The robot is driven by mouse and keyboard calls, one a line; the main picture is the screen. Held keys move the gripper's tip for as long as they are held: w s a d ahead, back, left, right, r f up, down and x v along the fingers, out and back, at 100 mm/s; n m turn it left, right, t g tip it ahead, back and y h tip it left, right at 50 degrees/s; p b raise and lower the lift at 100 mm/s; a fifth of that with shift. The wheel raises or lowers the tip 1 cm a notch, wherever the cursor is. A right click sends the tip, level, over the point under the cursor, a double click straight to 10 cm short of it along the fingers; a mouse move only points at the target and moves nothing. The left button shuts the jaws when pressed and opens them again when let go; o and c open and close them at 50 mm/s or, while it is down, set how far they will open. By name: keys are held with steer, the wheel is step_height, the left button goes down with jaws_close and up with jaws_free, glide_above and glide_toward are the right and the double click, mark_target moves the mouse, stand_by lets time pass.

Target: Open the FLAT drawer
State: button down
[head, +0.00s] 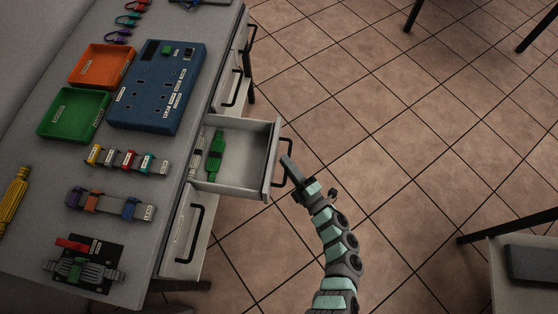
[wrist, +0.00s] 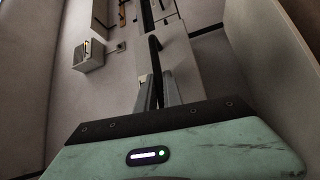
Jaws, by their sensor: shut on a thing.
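One drawer (head: 262,184) under the workbench stands pulled out, with a green flat cable bundle (head: 215,152) and a grey one (head: 196,150) lying in it. I cannot read a label on its front, so I cannot tell whether it is the FLAT drawer. My gripper (head: 287,162) is at this drawer's dark bar handle (head: 283,147), shut on it. The fingers partly hide the handle.
Closed drawers with dark handles (head: 236,88) (head: 196,233) lie on either side of the open one. The bench top (head: 150,215) holds a blue socket panel (head: 160,88), orange tray (head: 100,66), green tray (head: 74,113) and cable bundles.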

steer(key=shift+s+d+b, duration=0.15)
steer(key=shift+d+b, duration=0.05)
steer(key=shift+d, duration=0.8)
steer(key=shift+s+d+b, duration=0.1)
steer(key=shift+d+b, duration=0.05)
steer(key=shift+d, duration=0.8)
steer(key=c, duration=1.5)
jaws_free()
steer(key=p+v, duration=0.1)
steer(key=v, duration=0.9)
steer(key=shift+s+d, duration=0.25)
steer(key=shift+d, duration=0.05)
